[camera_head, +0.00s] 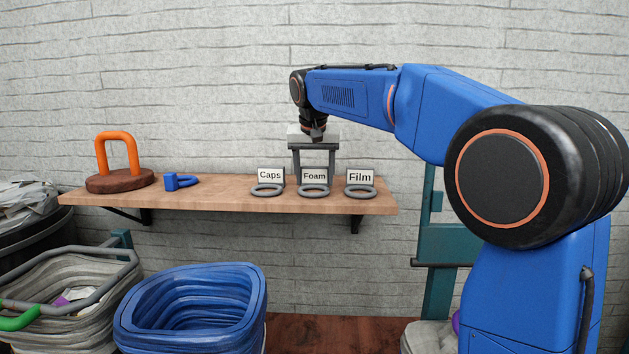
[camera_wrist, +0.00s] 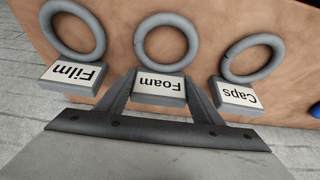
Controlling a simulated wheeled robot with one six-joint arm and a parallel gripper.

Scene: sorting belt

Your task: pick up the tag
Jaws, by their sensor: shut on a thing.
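Three tags stand in a row on the wooden shelf (camera_head: 220,196), each a white label block with a grey ring in front. They read Caps (camera_head: 270,175), Foam (camera_head: 314,176) and Film (camera_head: 360,177). My gripper (camera_head: 315,172) points down over the middle one, a finger on each side. In the wrist view my gripper (camera_wrist: 160,92) is shut on the Foam tag (camera_wrist: 160,83), gripping its label block. The Film tag (camera_wrist: 72,74) and Caps tag (camera_wrist: 240,95) are outside the fingers. The Foam tag looks level with its neighbours, on or very near the shelf.
An orange handle on a brown round base (camera_head: 119,180) and a small blue piece (camera_head: 180,182) sit left on the shelf. Below are a blue bin (camera_head: 190,290) and a grey bin (camera_head: 70,300). The brick wall (camera_head: 220,80) is close behind the shelf.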

